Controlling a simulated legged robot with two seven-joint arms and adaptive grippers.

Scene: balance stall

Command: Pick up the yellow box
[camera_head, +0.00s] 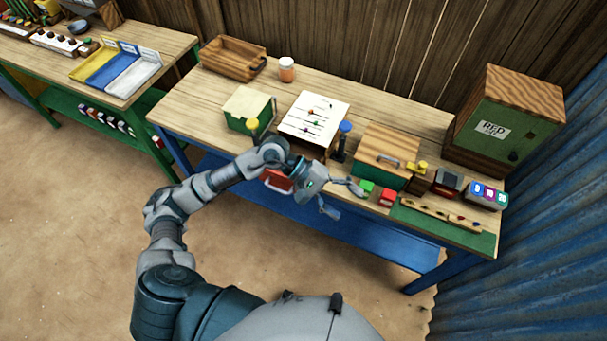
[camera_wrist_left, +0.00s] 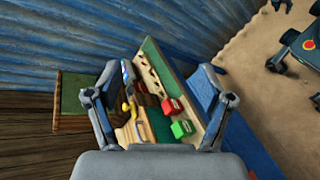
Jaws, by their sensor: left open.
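A small yellow item (camera_head: 419,167) sits on the workbench at the right, beside a wooden-lidded green box; I cannot tell whether it is a box. It also shows in the left wrist view (camera_wrist_left: 128,107), between the open fingers but farther off. A small green box (camera_head: 366,187) and a small red box (camera_head: 388,198) stand near the bench's front edge; in the wrist view the green one (camera_wrist_left: 182,129) and the red one (camera_wrist_left: 172,106) lie between the fingers too. My left gripper (camera_head: 337,197) is open and empty, at the bench's front edge, left of these boxes. My right gripper is out of view.
The wooden-lidded box (camera_head: 385,158) stands behind the small boxes. A dark post with a blue knob (camera_head: 345,127) rises left of it. A green mat (camera_head: 440,225) with a wooden strip lies at the front right. A large cabinet (camera_head: 508,120) stands at the back right.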

